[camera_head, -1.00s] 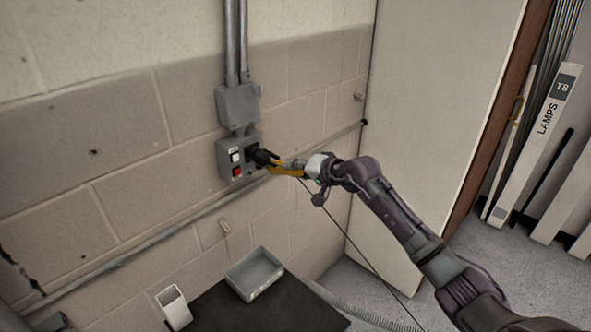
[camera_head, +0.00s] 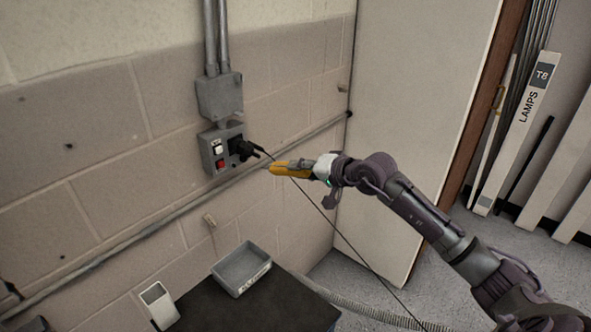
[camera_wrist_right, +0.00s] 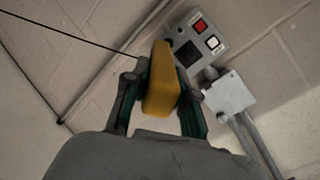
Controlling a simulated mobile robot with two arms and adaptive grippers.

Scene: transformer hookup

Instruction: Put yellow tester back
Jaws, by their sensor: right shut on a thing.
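My right gripper (camera_head: 303,168) is shut on the yellow tester (camera_head: 283,169) and holds it in the air in front of the wall. In the right wrist view the tester (camera_wrist_right: 161,80) sits between the two fingers. The tester's tip points left, a little apart from a black plug (camera_head: 242,149) in the grey wall box (camera_head: 213,150). The box has a white switch and a red switch, and it also shows in the right wrist view (camera_wrist_right: 213,28). My left gripper is not in view.
A thin black cable (camera_head: 352,245) runs from the plug down right, past the tester. A white door (camera_head: 415,100) stands behind my arm.

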